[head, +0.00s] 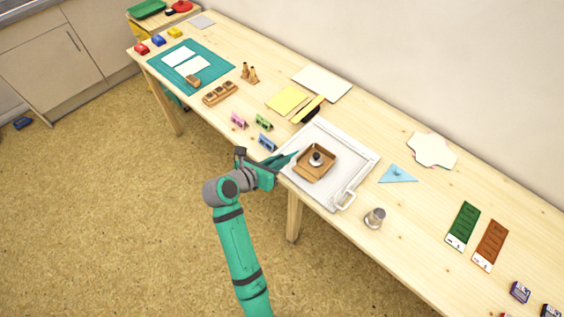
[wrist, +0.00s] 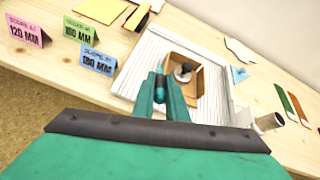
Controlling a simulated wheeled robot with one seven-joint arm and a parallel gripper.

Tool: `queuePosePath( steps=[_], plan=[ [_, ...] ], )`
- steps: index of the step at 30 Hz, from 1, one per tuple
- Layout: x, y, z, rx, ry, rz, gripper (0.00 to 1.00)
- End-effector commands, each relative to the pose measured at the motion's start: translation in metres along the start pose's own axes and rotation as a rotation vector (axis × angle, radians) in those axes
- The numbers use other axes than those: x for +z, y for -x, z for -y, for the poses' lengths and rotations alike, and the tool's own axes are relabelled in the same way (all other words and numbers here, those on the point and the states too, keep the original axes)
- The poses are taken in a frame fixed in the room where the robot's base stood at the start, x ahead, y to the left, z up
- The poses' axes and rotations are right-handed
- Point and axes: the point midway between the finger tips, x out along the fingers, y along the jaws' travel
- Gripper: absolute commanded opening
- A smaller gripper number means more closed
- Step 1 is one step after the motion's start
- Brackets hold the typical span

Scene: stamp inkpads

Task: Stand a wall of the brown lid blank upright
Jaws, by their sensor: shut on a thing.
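The brown lid blank (head: 325,172) lies on the white ridged board, with walls standing around a lower middle. In the wrist view the lid blank (wrist: 209,80) is partly hidden behind my fingers. A grey and dark knobbed weight (head: 316,158) sits inside it, also in the wrist view (wrist: 184,73). My gripper (head: 290,156) reaches in from the left over the board, its tips beside the lid's left side. In the wrist view my gripper (wrist: 162,90) is shut on a small dark teal piece (wrist: 160,88), whose far end is hard to make out. I cannot tell whether it touches the lid.
The white board (head: 352,153) has a handle at its front right. A metal cup (head: 375,218) stands right of it. Small pink, green and blue cards (head: 267,142) stand to its left. A blue triangle (head: 397,174) lies to the right. Yellow sheets (head: 287,99) lie behind.

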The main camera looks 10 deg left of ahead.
Motion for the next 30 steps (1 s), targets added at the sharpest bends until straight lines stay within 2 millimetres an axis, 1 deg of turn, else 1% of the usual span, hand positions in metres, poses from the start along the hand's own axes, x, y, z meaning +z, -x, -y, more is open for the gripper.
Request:
queuePosePath(
  steps=[30],
  plan=[
    [0.051, 0.027, 0.006, 0.0, 0.0, 0.001, 0.0]
  ],
)
